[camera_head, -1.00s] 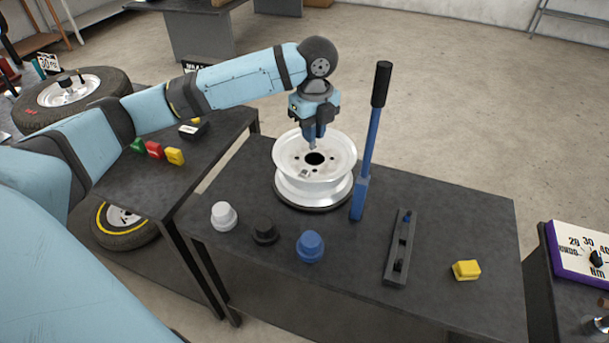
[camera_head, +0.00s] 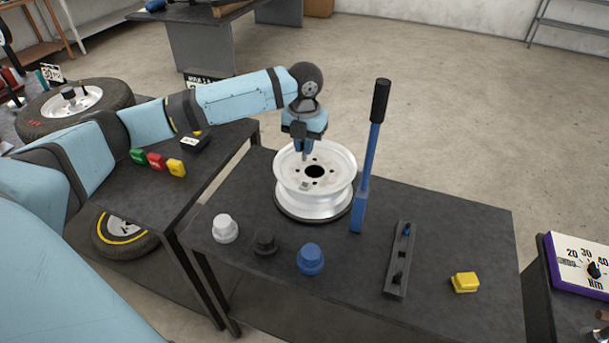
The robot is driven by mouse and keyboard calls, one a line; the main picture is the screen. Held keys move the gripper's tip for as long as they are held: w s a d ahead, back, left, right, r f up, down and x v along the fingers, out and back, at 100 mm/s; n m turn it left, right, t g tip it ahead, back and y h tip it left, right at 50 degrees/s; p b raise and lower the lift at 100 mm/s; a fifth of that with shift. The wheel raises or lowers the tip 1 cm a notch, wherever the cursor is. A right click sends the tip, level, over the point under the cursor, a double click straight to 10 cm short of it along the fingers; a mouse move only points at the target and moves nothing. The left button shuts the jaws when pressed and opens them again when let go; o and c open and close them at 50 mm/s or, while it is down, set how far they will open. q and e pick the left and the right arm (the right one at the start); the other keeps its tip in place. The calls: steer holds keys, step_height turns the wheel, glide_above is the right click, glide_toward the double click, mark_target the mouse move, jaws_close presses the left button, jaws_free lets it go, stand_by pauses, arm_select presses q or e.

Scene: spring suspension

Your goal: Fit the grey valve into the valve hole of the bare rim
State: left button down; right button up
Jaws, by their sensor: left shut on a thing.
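The bare rim (camera_head: 314,205) is a white steel wheel lying flat on a dark round base on the dark table. Its large centre hole and several smaller holes face up. My left gripper (camera_head: 304,153) points down over the far left part of the rim's face. It is shut on a small piece, apparently the grey valve (camera_head: 305,159), mostly hidden by the fingers. I cannot make out the valve hole, nor whether the piece touches the rim. My right gripper is not in view.
A tall blue lever with a black grip (camera_head: 375,130) stands right beside the rim. White (camera_head: 225,229), black (camera_head: 265,242) and blue (camera_head: 310,258) caps stand in front. A dark holder (camera_head: 399,262) and a yellow block (camera_head: 465,282) lie to the right.

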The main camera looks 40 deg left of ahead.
arm_select(q)
step_height(320, 180, down, 10)
steer(key=shift+f+p, duration=0.2)
steer(key=shift+p, duration=0.1)
steer(key=shift+f, duration=0.1)
steer(key=c, duration=1.1)
jaws_free()
steer(key=shift+c, duration=0.2)
step_height(320, 180, up, 12)
steer(key=shift+r+b, duration=0.15)
steer(key=shift+b, duration=0.45)
